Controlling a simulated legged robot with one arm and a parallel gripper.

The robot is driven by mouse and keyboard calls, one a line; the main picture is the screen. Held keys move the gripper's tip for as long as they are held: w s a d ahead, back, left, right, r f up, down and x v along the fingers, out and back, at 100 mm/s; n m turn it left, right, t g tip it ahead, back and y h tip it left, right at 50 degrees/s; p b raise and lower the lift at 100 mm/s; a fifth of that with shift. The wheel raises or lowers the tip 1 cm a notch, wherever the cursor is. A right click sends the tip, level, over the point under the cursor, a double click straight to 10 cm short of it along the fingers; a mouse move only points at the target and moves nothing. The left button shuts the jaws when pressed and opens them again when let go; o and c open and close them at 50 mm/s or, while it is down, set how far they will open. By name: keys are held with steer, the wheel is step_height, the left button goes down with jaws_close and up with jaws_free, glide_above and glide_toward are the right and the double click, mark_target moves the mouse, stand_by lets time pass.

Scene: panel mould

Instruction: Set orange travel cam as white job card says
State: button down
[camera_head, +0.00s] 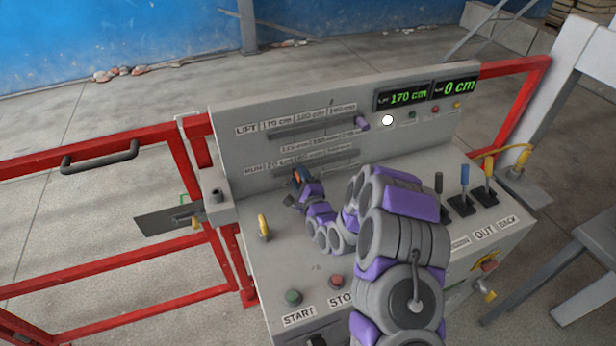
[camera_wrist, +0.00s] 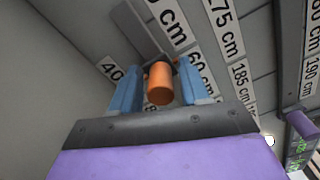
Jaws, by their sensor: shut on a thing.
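The orange travel cam (camera_wrist: 160,84) is a short orange cylinder in the wrist view, standing out from the panel's lower scale. My gripper (camera_wrist: 160,68) is shut on it, with a blue finger on each side. A label reading 60 cm (camera_wrist: 201,72) is just right of the cam, and one starting with 40 (camera_wrist: 112,68) is to its left. In the head view my gripper (camera_head: 298,178) is at the RUN row, at the panel's lower left. Most of the cam is hidden there. I cannot make out a white job card in either view.
A purple knob (camera_head: 362,123) sits at the right end of the LIFT slot. Levers (camera_head: 465,190) stand at the desk's right, START and STOP buttons (camera_head: 293,297) at the front. Red rails (camera_head: 110,149) flank the desk.

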steer(key=shift+s+f, duration=0.15)
steer(key=shift+f, duration=0.15)
steer(key=c, duration=1.1)
jaws_free()
steer(key=shift+o, duration=0.9)
steer(key=shift+r, duration=0.2)
steer(key=shift+d, duration=0.1)
steer(key=p+v, duration=0.3)
steer(key=v, duration=0.8)
steer(key=shift+s+d+r+p, duration=0.1)
steer(key=shift+s+p, duration=0.25)
steer(key=p+v, duration=0.2)
steer(key=p, duration=0.2)
steer(key=shift+s+d+p, duration=0.1)
steer(key=shift+s+p, duration=0.2)
steer(key=shift+p, duration=0.05)
steer(key=shift+p+v, duration=0.8)
steer(key=shift+v, duration=0.5)
